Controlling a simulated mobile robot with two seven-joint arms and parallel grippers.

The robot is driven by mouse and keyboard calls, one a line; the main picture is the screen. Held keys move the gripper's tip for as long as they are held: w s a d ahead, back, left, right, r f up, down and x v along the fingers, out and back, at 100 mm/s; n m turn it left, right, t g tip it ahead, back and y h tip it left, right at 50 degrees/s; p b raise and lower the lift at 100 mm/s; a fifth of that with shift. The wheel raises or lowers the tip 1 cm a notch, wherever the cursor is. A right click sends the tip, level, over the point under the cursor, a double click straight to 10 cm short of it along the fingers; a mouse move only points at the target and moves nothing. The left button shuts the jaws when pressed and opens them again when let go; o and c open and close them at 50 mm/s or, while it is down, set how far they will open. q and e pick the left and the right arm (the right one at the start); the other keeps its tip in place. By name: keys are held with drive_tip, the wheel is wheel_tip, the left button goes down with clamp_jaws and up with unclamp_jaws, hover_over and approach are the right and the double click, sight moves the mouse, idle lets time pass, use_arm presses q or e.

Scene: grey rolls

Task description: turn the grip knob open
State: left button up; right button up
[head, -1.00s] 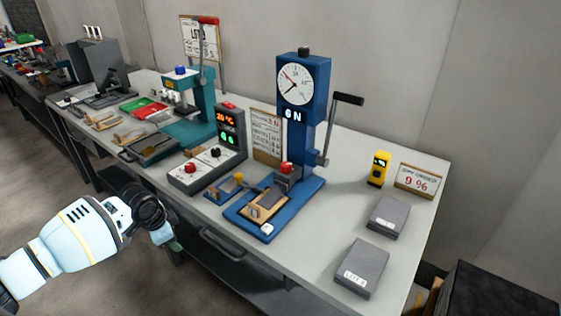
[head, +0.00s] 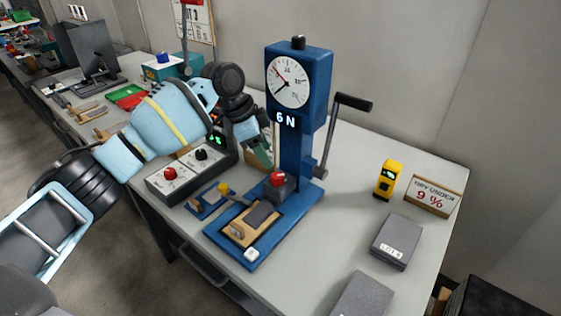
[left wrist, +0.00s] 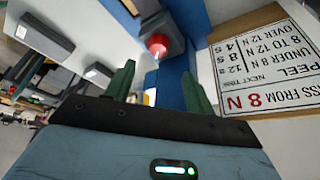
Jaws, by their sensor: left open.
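The red knob (head: 278,179) sits on a grey block (head: 280,190) on the base of the blue force tester (head: 301,155); I take it as the grip knob. It also shows in the left wrist view (left wrist: 157,45), ahead of and between the fingers. A pad in a tan frame (head: 250,224) lies on the tester's base in front of the block. My left gripper (head: 263,158) is open and empty, just above and left of the knob, with a gap between them. Its green fingers also show in the left wrist view (left wrist: 158,88). My right gripper is not in view.
The tester's crank handle (head: 350,102) sticks out to the right. A control box (head: 185,178) with a red and a black knob stands left, under my arm. A sign (left wrist: 265,65) stands close beside the gripper.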

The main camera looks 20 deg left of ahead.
sight(277, 175)
use_arm(q)
drive_tip(key=x, duration=0.6)
drive_tip(key=shift+s+d+f, duration=0.1)
drive_tip(key=shift+s+f, duration=0.1)
drive_tip(key=shift+w+d+f, duration=0.15)
drive_tip(key=shift+d+f, duration=0.05)
drive_tip(key=shift+f, duration=0.35)
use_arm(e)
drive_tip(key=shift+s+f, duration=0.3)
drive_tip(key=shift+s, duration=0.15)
